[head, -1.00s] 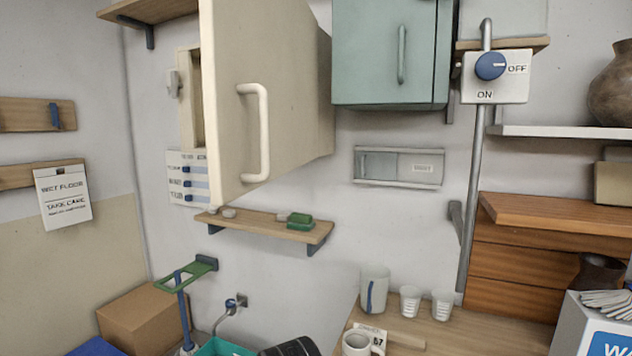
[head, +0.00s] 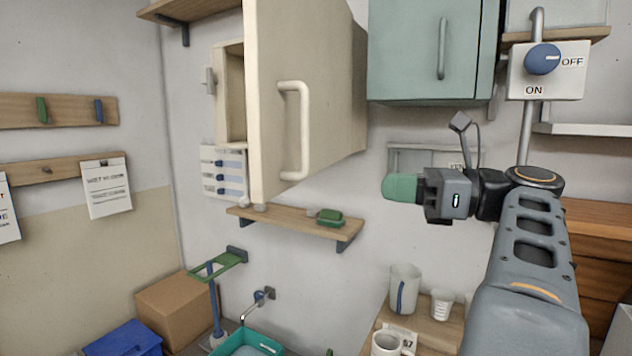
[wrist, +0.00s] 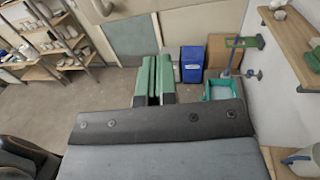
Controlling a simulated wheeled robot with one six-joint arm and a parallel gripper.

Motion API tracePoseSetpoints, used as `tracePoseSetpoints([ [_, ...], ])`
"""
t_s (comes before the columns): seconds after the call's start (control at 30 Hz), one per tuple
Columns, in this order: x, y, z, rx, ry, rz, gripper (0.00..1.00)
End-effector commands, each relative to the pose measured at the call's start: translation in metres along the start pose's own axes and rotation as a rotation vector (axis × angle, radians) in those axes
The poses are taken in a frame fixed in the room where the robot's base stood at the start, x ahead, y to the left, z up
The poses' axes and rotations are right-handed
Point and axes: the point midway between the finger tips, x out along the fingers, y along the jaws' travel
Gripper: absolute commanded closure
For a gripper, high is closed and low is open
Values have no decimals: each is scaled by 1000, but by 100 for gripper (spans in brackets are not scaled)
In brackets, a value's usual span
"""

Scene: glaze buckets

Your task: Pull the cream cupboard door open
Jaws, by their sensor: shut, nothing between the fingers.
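The cream cupboard door (head: 307,100) stands swung out from its cupboard (head: 233,95) on the wall, with the opening showing at its left. A pale bar handle (head: 294,132) is on the door's face. My gripper (head: 388,187) is to the right of the door and handle, apart from both, below the green cupboard. Its green fingers are shut with nothing between them. In the wrist view the fingers (wrist: 154,76) lie side by side.
A green cupboard (head: 425,50) and a switch box (head: 547,70) are above my arm. A wooden shelf (head: 285,225) with a green sponge is below the door. A blue bin (wrist: 191,64) and cardboard box (wrist: 217,50) stand on the floor.

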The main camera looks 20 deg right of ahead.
Motion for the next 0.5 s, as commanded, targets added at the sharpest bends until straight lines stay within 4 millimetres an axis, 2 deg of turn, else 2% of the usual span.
tracePoseSetpoints([
  [0.5,93,2,1,-1,0,6,100],
])
